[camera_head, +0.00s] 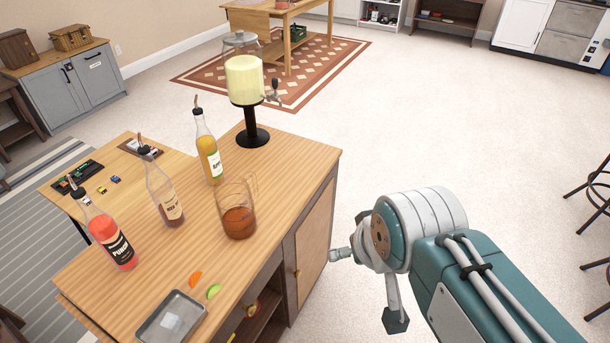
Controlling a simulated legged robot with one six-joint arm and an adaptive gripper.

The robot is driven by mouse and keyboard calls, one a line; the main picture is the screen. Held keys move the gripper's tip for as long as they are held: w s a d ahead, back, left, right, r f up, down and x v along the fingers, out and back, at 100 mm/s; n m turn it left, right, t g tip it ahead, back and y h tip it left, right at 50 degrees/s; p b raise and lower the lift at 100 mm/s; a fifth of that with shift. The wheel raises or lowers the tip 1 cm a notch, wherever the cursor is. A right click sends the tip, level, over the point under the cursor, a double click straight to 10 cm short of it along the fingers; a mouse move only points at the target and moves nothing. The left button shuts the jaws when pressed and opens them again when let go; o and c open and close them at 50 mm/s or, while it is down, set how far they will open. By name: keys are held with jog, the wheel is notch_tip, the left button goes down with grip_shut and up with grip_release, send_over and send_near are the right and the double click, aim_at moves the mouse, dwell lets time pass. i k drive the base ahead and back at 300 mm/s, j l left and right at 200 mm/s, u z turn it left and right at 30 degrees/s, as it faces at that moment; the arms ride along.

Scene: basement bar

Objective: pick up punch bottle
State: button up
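The punch bottle (108,236) is clear glass with red liquid, a dark "PUNCH" label and a pour spout. It stands upright near the left edge of the wooden counter (290,152). A bottle with a little dark liquid (165,195) and a bottle of yellow-orange liquid (209,155) stand behind it to the right. My gripper (366,290) is off the counter's right side, well apart from the punch bottle. Its two fingers are spread, with nothing between them.
A glass pitcher of brown liquid (239,221) stands mid-counter. A drink dispenser (245,82) stands at the back corner. A metal tray (170,318) and orange and green wedges (214,291) lie at the front. Open floor (440,130) lies to the right; stools (597,200) stand at the far right.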

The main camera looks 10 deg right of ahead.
aim_at(102, 227)
jog(key=u, duration=1.45)
